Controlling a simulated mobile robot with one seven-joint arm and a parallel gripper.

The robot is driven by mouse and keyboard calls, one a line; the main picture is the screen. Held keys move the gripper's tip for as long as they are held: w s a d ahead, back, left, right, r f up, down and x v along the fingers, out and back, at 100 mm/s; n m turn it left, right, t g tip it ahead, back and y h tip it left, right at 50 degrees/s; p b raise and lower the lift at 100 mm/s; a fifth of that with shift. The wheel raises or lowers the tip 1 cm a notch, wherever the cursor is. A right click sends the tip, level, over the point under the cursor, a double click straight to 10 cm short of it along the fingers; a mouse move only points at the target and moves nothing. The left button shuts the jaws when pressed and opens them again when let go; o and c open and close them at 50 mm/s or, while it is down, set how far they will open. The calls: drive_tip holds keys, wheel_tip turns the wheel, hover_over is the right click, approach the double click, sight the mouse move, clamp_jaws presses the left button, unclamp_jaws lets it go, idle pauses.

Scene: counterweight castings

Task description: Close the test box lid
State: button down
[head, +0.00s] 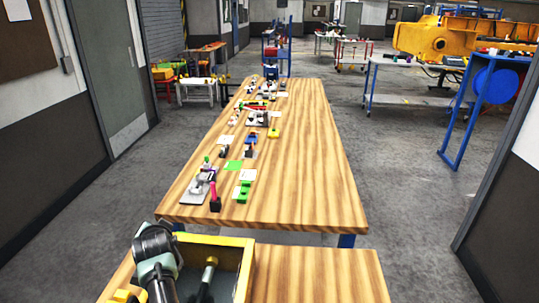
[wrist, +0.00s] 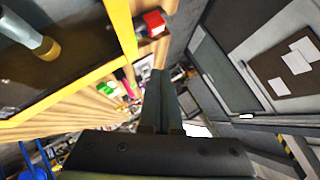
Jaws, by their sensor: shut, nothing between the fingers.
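The test box (head: 247,268) has a yellow rim and a grey inside, and stands at the near end of the wooden tables. It is open on top, and a dark rod with a brass-coloured end (head: 210,263) shows inside it. I cannot make out the lid for certain. In the wrist view the yellow rim (wrist: 75,88) crosses the upper left, with a red block (wrist: 153,22) beside it. My gripper (wrist: 160,75) is shut and empty, beside the yellow edge. In the head view my arm covers the box's left side, and the fingertips cannot be made out.
A long wooden table (head: 315,180) carries several small parts and cards along its left half; its right half is bare. A closer wooden top (head: 320,275) is clear right of the box. A door (head: 115,75) stands left, a blue frame (head: 482,110) right.

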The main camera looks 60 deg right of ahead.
drive_tip(key=f+b, duration=0.1)
drive_tip(key=f, duration=0.1)
drive_tip(key=f+b, duration=0.1)
drive_tip(key=b, duration=0.1)
drive_tip(key=shift+w+a+f+g, duration=0.1)
drive_tip(key=shift+w+f+g, duration=0.1)
drive_tip(key=shift+f+g, duration=0.2)
drive_tip(key=shift+w+a+f+b, duration=0.15)
drive_tip(key=shift+f+b, duration=0.6)
drive_tip(key=shift+b, duration=0.5)
drive_tip(key=shift+r+p, duration=0.4)
drive_tip(key=shift+r, duration=0.05)
wheel_tip(320, 180, up, 4)
drive_tip(key=shift+f+p, duration=0.1)
drive_tip(key=shift+p, duration=1.15)
drive_tip(key=s+a+r+b, duration=0.1)
drive_tip(key=s+a+r, duration=0.2)
drive_tip(key=a+r, duration=0.3)
drive_tip(key=shift+s+r, duration=0.25)
drive_tip(key=shift+r, duration=0.1)
